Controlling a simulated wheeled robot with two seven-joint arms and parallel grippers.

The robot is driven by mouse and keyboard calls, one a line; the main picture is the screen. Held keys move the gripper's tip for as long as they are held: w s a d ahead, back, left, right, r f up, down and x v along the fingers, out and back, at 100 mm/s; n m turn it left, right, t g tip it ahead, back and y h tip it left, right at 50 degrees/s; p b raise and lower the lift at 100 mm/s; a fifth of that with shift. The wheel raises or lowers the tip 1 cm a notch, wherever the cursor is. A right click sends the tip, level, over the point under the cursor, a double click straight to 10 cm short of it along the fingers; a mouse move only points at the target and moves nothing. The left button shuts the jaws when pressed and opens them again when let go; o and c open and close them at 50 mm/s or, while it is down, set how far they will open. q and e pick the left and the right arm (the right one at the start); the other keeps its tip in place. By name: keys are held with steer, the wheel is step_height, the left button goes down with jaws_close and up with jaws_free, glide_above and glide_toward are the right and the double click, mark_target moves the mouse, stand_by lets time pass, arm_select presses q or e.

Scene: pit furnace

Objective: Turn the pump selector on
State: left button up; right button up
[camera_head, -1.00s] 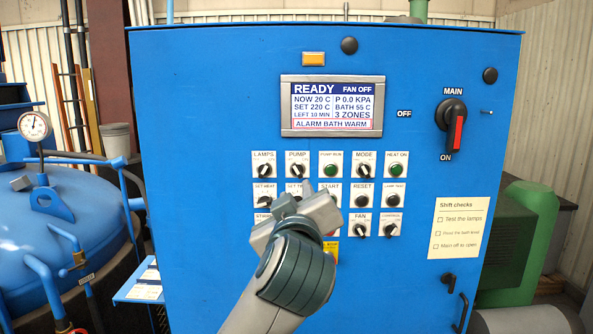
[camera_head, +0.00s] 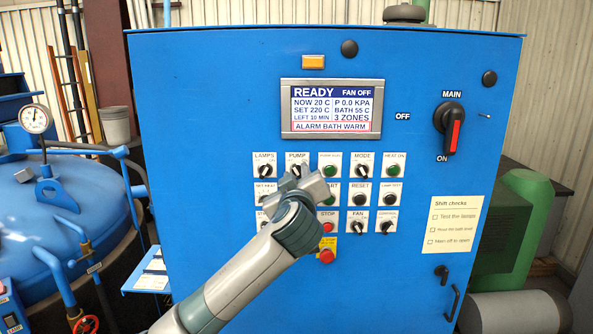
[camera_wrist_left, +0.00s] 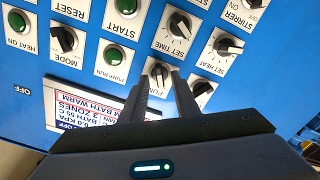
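The pump selector (camera_head: 297,170) is a black knob on a white plate labelled PUMP, in the top row of the blue panel. My left gripper (camera_head: 298,178) is in front of it and hides part of its plate. In the left wrist view, the picture is turned over, and the pump selector (camera_wrist_left: 159,73) shows between the two dark fingertips (camera_wrist_left: 161,78). The fingers are apart, one on each side of the knob; I cannot tell whether they touch it. The green pump-run lamp (camera_head: 330,170) is beside it. My right gripper is not in view.
Close neighbours are the lamps selector (camera_head: 264,170), the set-time knob (camera_wrist_left: 179,27) and the mode selector (camera_head: 362,170). The display (camera_head: 332,108) above reads READY, FAN OFF. A red stop button (camera_head: 327,256) sits below. The main switch (camera_head: 451,128) is at right.

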arm_select(q)
jaws_close()
stand_by(0.3)
